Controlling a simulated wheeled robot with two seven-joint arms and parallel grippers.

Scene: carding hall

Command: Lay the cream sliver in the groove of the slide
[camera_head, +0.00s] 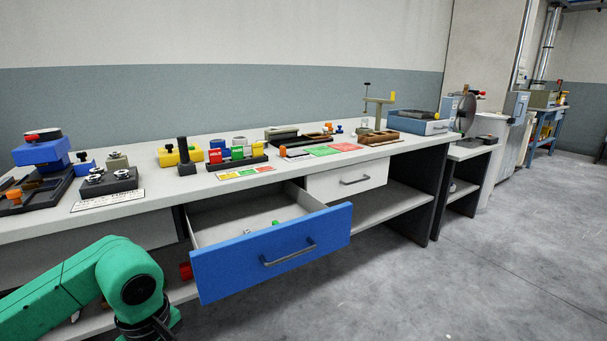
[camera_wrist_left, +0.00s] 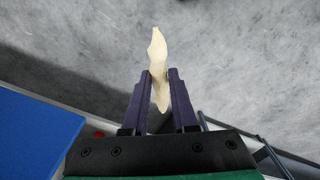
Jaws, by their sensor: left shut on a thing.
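The cream sliver (camera_wrist_left: 157,62) is a pale, narrow, slightly bent strip in the left wrist view. My left gripper (camera_wrist_left: 160,76) is shut on it, with one dark finger on each side. The sliver sticks out beyond the fingertips, over grey floor. In the head view only my green left arm shows at the lower left; the gripper and sliver are out of frame. I cannot pick out the grooved slide for certain among the bench items. My right gripper is in neither view.
A long white bench (camera_head: 225,181) carries several fixtures and coloured blocks. A blue-fronted drawer (camera_head: 230,262) stands open towards me, with small items inside. A closed white drawer (camera_head: 335,184) is to its right. The concrete floor (camera_head: 450,290) at right is clear.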

